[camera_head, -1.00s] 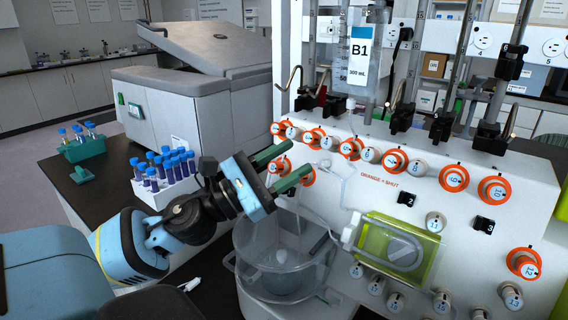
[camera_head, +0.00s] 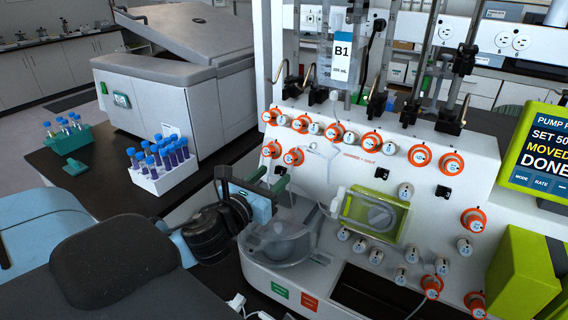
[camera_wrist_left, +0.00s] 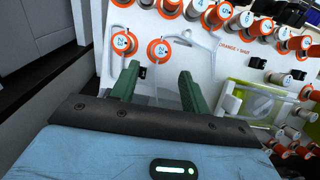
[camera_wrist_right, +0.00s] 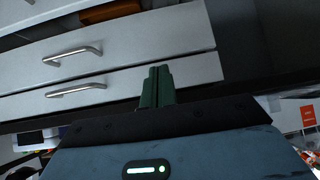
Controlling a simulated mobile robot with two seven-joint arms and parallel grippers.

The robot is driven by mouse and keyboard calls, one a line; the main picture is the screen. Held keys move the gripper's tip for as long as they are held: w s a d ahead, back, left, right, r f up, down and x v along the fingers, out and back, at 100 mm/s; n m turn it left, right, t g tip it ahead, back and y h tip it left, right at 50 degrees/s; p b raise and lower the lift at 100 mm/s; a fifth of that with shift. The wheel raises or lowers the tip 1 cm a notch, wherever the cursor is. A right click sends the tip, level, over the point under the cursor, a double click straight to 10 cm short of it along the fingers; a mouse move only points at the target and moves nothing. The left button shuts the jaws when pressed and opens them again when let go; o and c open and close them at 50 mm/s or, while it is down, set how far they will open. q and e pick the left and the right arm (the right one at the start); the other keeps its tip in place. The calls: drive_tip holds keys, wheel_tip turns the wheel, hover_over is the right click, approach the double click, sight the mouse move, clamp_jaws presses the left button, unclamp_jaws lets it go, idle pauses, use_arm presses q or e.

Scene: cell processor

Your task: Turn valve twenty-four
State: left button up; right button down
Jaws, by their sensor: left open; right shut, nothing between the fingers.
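The white cell processor panel (camera_head: 330,165) carries several numbered round valves, some with orange rings and some plain white. I cannot surely read which one is twenty-four. Two orange-ringed valves, a left one (camera_head: 271,149) and a right one (camera_head: 293,157), sit at the panel's lower left; they also show in the left wrist view, the left (camera_wrist_left: 124,43) and the right (camera_wrist_left: 158,50). My left gripper (camera_head: 270,179) is open and empty just below them, its green fingers (camera_wrist_left: 160,78) pointing at the panel. My right gripper (camera_wrist_right: 157,80) is shut and empty, outside the head view.
A clear bowl (camera_head: 282,240) stands under my left gripper. A green-framed pump (camera_head: 375,215) sits right of it. A white rack of blue-capped tubes (camera_head: 163,178) and a green rack (camera_head: 68,138) stand left. Drawers (camera_wrist_right: 110,65) face my right gripper. A screen (camera_head: 538,150) reads "DONE".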

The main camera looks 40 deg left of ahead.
sight(288, 161)
use_arm(q)
drive_tip(key=shift+w+a+r, duration=0.1)
drive_tip(key=shift+w+a, duration=0.1)
drive_tip(key=shift+w, duration=1.45)
drive_tip(key=shift+w+a, duration=0.15)
drive_tip(key=shift+w, duration=1.5)
drive_tip(key=c, duration=1)
